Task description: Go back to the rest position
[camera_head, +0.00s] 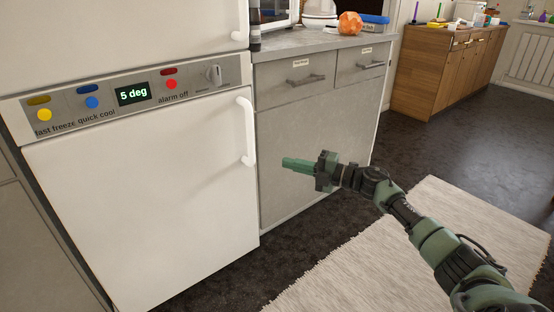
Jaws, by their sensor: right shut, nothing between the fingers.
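My right gripper (298,164) is green and shut, with nothing between its fingers. It is held out in front of the grey cabinet door, to the right of the fridge door handle (246,131) and apart from it. My right arm reaches in from the lower right. My left gripper is not in the picture.
The white fridge (140,200) stands at left, its door shut and its panel display reading "5 deg". The grey cabinet (310,140) has two shut drawers under a worktop. A light rug (400,262) lies on the dark floor. A wooden cabinet (430,78) stands farther back.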

